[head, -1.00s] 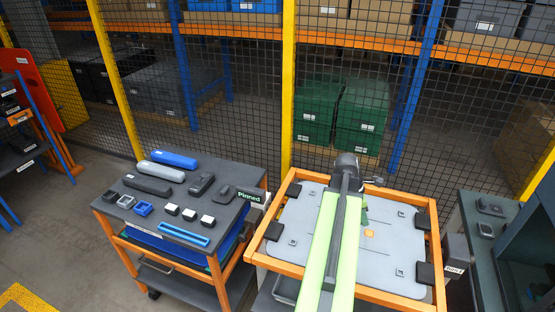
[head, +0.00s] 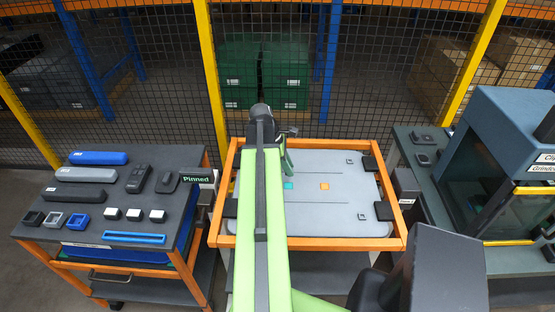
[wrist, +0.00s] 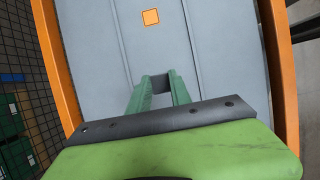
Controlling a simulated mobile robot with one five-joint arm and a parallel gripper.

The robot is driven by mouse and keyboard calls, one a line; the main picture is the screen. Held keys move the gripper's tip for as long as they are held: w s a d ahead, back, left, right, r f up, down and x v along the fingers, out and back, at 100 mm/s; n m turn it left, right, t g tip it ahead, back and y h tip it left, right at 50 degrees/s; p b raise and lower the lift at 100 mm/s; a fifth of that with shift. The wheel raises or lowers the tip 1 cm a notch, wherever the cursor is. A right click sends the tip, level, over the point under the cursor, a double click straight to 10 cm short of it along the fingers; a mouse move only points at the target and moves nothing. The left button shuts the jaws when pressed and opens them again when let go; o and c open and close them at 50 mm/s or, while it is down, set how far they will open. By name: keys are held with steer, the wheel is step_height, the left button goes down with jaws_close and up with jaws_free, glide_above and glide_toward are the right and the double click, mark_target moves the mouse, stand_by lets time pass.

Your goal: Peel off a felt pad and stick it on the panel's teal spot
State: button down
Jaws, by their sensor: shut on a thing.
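The grey panel (head: 330,210) lies in an orange frame in the head view. Its teal spot (head: 288,185) shows just right of my arm, and an orange spot (head: 325,186) is further right. My gripper (head: 287,172) is over the panel near the teal spot, partly hidden by my arm. In the wrist view, my gripper's green fingers (wrist: 160,85) are shut on a small dark piece (wrist: 158,83), which looks like a felt pad. The orange spot (wrist: 150,17) lies ahead of the fingertips there. The teal spot is not visible in the wrist view.
A dark-topped cart (head: 100,200) with several small items stands at left, with a sign reading "Pinned" (head: 197,178). Dark clamps (head: 370,163) sit along the orange frame (head: 390,200). A mesh fence runs behind.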

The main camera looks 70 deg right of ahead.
mark_target(291, 186)
steer(key=shift+w+a+f+b, duration=0.1)
steer(key=shift+f+b, duration=0.4)
step_height(291, 186, down, 5)
steer(key=b, duration=0.4)
steer(key=shift+r+b, duration=0.1)
steer(key=shift+b, duration=0.3)
steer(key=shift+f+b, duration=0.6)
stand_by(1.3)
steer(key=c, duration=1.1)
jaws_free()
